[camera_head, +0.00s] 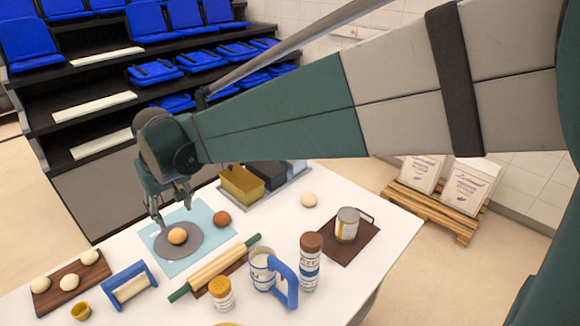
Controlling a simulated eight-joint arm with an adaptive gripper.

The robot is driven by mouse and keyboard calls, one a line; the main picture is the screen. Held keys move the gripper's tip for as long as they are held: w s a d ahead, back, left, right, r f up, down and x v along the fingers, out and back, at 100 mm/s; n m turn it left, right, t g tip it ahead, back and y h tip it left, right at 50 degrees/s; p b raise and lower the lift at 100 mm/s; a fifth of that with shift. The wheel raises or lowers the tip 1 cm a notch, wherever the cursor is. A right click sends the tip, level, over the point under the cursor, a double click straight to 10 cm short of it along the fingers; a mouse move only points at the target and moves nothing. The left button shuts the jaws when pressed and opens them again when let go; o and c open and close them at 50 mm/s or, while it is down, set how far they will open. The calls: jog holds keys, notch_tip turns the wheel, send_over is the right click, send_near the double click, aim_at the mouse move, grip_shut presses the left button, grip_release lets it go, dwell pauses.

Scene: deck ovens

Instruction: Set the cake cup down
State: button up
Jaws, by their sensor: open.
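A small yellow cup (80,311), which looks like the cake cup, stands upright on the white table (150,312) at the lower left. My gripper (173,212) is open and empty, well to the upper right of the cup. Its fingers point down over the grey round disc (191,246), which lies on a light blue mat (206,214). A round orange-brown piece (178,236) rests on the disc, just below the fingers in the picture. I cannot tell how high the fingertips are above the disc.
Bins (241,186) stand behind.

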jog(key=s+d+r+m+t, duration=0.1)
jog(key=d+r+m, duration=0.15)
jog(key=d, duration=1.35)
jog(key=s+d+r+m+t, duration=0.15)
jog(key=d+r, duration=0.25)
jog(key=d, duration=1.2)
jog(key=s+d+f+m+t+h, duration=0.1)
jog(key=s+d+f+m, duration=0.1)
jog(key=s+d, duration=0.4)
jog(key=s+d+f+m+t+h, duration=0.1)
jog(key=s+d, duration=0.6)
jog(key=d, duration=0.8)
notch_tip(320, 180, down, 2)
jog(key=shift+s+d+f+m, duration=0.1)
jog(key=shift+s+d+m, duration=0.1)
jog(key=shift+d+m, duration=0.25)
notch_tip(320, 180, down, 6)
jog(key=b, duration=0.5)
jog(key=shift+b, duration=0.35)
